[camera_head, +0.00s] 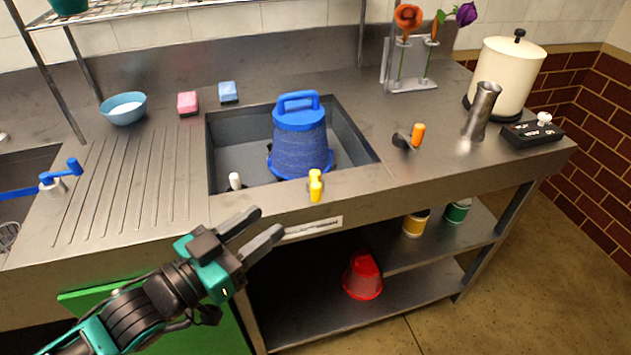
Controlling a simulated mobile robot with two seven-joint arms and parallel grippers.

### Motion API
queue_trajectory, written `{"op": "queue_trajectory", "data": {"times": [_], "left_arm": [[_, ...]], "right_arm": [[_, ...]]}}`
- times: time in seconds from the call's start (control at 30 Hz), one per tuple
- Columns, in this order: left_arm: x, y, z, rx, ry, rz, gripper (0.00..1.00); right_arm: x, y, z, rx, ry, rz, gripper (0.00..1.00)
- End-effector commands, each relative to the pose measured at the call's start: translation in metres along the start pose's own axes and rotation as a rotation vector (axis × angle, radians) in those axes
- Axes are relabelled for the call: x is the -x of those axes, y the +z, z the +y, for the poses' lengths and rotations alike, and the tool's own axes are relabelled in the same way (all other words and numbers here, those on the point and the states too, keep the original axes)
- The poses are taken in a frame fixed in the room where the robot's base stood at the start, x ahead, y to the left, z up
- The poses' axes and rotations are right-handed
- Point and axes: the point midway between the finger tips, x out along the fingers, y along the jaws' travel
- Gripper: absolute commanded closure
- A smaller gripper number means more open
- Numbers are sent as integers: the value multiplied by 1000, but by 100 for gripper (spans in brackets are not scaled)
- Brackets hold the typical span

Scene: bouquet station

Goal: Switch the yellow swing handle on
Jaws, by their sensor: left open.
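The yellow swing handle (315,186) stands upright at the front edge of the counter, just in front of the sink basin. My left gripper (270,223) is open and empty, in front of the counter's front edge. Its fingers point up and to the right, below and to the left of the yellow handle, apart from it. My right gripper is not in view.
A blue bucket (300,145) stands upside down in the sink (230,135). A small white knob (235,181) is left of the yellow handle. An orange-handled lever (417,135) stands to the right. A red bucket (363,277) sits on the lower shelf.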

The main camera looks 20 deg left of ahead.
Motion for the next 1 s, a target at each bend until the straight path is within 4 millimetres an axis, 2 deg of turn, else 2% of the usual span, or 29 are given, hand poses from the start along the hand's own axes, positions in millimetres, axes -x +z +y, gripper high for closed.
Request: {"op": "queue_trajectory", "data": {"times": [0.17, 0.8, 1.0], "left_arm": [[-13, -1, 0, 0, 0, 5, 57], [-105, -1, 0, 0, 0, 3, 57], [-123, 0, 0, 0, 0, 0, 57]], "right_arm": [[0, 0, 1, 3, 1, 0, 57], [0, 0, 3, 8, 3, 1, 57], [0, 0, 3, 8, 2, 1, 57]]}}
